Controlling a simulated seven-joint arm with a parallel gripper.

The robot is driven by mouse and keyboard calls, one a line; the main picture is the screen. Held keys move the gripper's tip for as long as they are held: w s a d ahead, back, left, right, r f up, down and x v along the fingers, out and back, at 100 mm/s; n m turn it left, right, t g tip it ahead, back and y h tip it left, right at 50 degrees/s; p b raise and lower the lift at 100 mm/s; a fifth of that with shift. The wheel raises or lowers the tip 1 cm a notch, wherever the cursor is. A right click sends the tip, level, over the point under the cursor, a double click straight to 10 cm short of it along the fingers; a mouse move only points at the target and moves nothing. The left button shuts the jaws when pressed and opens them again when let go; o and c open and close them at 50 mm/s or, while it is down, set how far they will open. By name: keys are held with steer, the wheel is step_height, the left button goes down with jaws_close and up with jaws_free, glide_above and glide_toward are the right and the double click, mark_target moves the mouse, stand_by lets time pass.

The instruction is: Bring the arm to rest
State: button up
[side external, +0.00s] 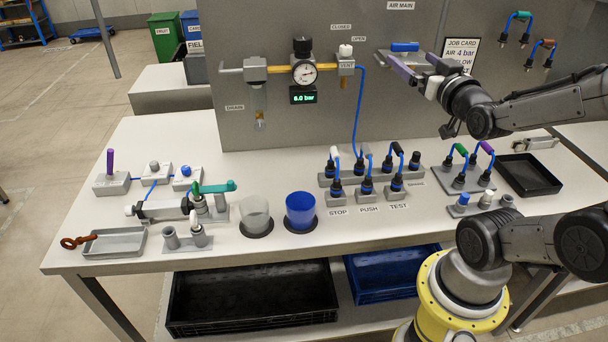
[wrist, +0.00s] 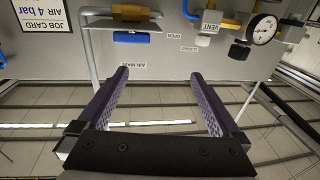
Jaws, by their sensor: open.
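My gripper (side external: 408,65) is open and empty, raised in front of the grey back panel, just below the blue air-main handle (side external: 405,46). In the wrist view my gripper (wrist: 164,72) shows its two purple-grey fingers wide apart with nothing between them. The blue handle (wrist: 131,38) shows there beyond the left fingertip, under a yellow fitting. Whether a finger touches the handle cannot be told. My arm reaches in from the right, above the table.
A job card (side external: 460,52) hangs behind my arm.

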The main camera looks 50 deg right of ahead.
steer(key=w+a+n+y, duration=0.3)
steer(key=a+n+y, duration=0.35)
steer(key=a, duration=0.75)
steer(key=s+a+f+g+y, duration=0.4)
steer(key=s+a+f+g, duration=0.1)
steer(key=s+f+g, duration=0.4)
steer(key=s+n, duration=0.1)
steer(key=s, duration=0.1)
steer(key=shift+s+f, duration=0.35)
steer(key=shift+f, duration=0.05)
steer(key=shift+a+y, duration=0.1)
steer(key=shift+y, duration=0.15)
